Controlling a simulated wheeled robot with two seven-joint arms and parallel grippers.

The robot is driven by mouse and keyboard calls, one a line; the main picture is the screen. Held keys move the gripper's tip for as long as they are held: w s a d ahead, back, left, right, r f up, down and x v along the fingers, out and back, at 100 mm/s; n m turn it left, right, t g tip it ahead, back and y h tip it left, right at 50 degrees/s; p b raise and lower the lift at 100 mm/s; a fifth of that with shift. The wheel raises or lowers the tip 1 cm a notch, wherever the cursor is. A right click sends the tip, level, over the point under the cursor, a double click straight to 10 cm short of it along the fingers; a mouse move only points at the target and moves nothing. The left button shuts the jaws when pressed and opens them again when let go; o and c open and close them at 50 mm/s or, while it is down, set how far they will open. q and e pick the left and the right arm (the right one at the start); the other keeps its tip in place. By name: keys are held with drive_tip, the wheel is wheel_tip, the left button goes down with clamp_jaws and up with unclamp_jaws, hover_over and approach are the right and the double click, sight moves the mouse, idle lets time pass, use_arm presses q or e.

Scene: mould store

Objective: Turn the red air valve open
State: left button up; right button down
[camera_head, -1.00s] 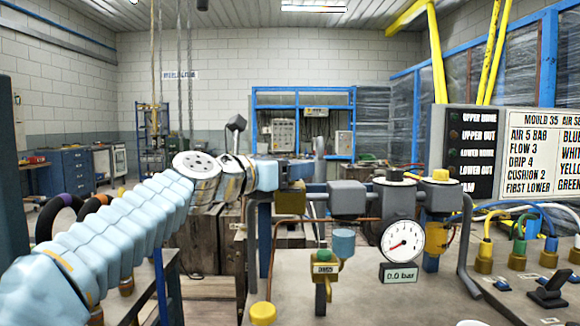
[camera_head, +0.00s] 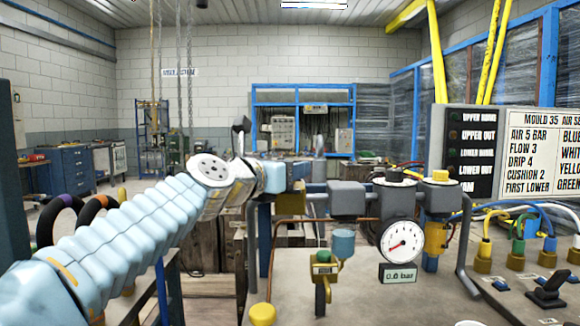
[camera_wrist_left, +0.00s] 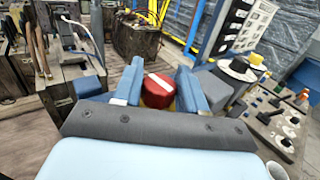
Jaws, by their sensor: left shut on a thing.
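The red air valve knob (camera_wrist_left: 158,91) with a white bar across its top shows in the left wrist view. It sits between the two blue fingers of my left gripper (camera_wrist_left: 160,76), which are shut on it. In the head view my left gripper (camera_head: 291,177) is at the left end of the grey air pipe, above a brass valve body (camera_head: 290,204). The fingers hide the red knob there. The round gauge (camera_head: 402,240) on the bench has a small display below it that reads 0.0 bar. My right gripper is not in view.
Right of the knob stand a grey block (camera_head: 347,199) and a yellow-topped regulator (camera_head: 440,176) on the same pipe. A small green-topped unit (camera_head: 323,262) stands in front. Coloured hoses (camera_head: 520,225) and a sign panel (camera_head: 541,153) are at the right.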

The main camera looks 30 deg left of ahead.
use_arm(q)
drive_tip(key=n+y, duration=0.1)
drive_tip(key=y, duration=0.1)
drive_tip(key=shift+a+n+y, duration=0.15)
drive_tip(key=shift+n+y, duration=0.15)
drive_tip(key=n+g+y, duration=0.1)
drive_tip(key=n+y, duration=0.2)
drive_tip(key=y, duration=0.2)
drive_tip(key=n+g+y, duration=0.2)
drive_tip(key=y, duration=0.1)
drive_tip(key=n+g+y, duration=0.2)
drive_tip(key=n+y, duration=0.1)
drive_tip(key=shift+y, duration=0.4)
drive_tip(key=shift+d+n+g, duration=0.2)
drive_tip(key=shift+n+g, duration=0.2)
drive_tip(key=o, duration=0.9)
drive_tip(key=shift+s+d, duration=0.1)
drive_tip(key=v, duration=1.3)
drive_tip(key=shift+s+d+f+b, duration=0.15)
drive_tip(key=shift+d+f+b, duration=0.1)
drive_tip(key=shift+b, duration=0.15)
drive_tip(key=shift+o, duration=0.3)
